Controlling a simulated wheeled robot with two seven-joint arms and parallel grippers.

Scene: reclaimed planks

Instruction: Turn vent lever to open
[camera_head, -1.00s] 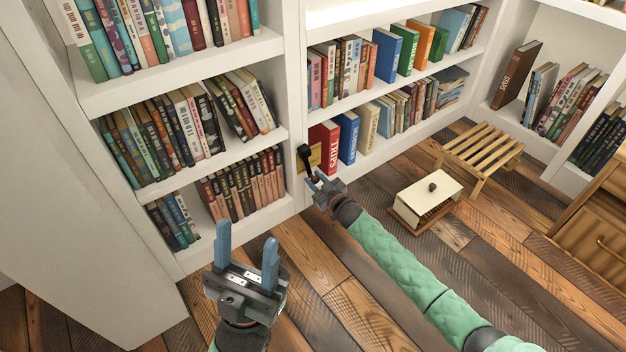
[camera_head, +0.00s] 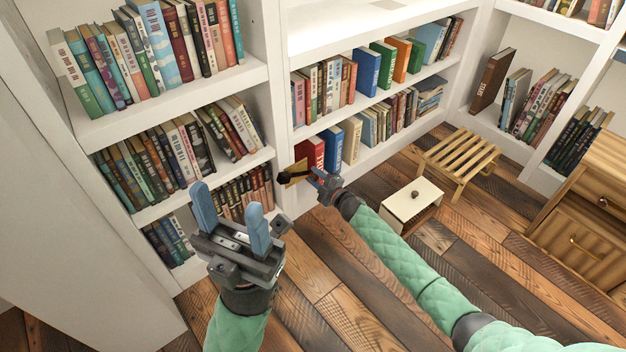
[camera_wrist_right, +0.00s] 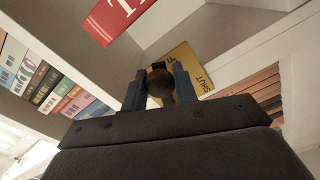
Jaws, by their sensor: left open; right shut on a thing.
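The vent lever (camera_head: 288,178) is a black bar with a rounded dark end. It sits by a yellow plate (camera_head: 297,167) at the low front corner of the bookcase. In the right wrist view the plate (camera_wrist_right: 188,62) carries the word "SHUT" and part of another word. My right gripper (camera_head: 321,176) is shut on the lever; in the right wrist view the fingers (camera_wrist_right: 160,90) stand either side of its dark round end (camera_wrist_right: 160,80). The lever's far part is hidden behind it. My left gripper (camera_head: 232,220) is open and empty, apart from the shelves.
White shelves (camera_head: 170,105) full of books stand at the left and back. A small cream box (camera_head: 411,199) and a slatted wooden stool (camera_head: 459,160) are on the plank floor, right of my right forearm. A wooden cabinet (camera_head: 580,215) is at the far right.

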